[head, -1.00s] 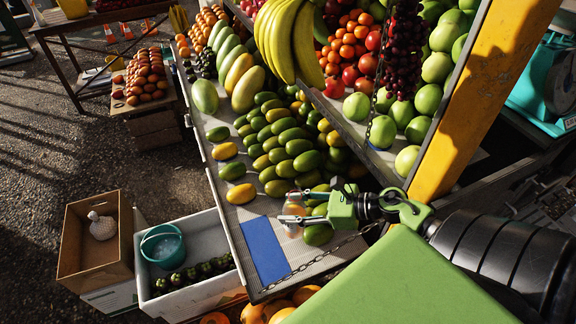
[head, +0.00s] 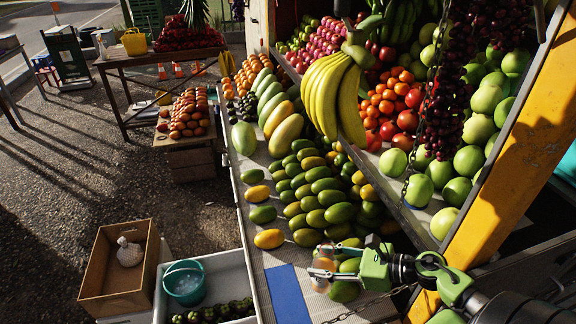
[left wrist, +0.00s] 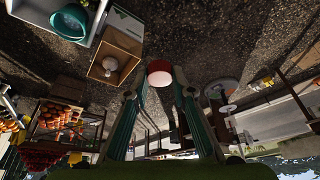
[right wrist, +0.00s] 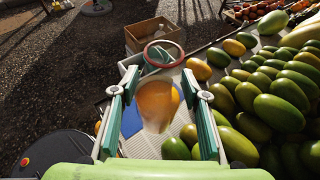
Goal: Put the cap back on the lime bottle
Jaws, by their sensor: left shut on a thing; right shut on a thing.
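The lime bottle (right wrist: 157,103), clear with orange contents, stands between the fingers of my right gripper (right wrist: 158,90), which is shut on it. A reddish ring (right wrist: 165,53) shows at its upper end, over the background. In the head view the bottle (head: 322,264) and my right gripper (head: 326,262) are at the bottom centre, over the fruit shelf. In the left wrist view my left gripper (left wrist: 159,88) is shut on a small red cap (left wrist: 159,72), held at its fingertips. My left gripper is not in the head view, so the distance between cap and bottle cannot be told.
Green and yellow fruit (head: 330,190) lies beside and behind the bottle on the shelf. A blue mat (head: 288,295) lies left of it. A chain runs along the shelf's front. A white crate (head: 238,268) and a cardboard box (head: 98,262) stand lower left.

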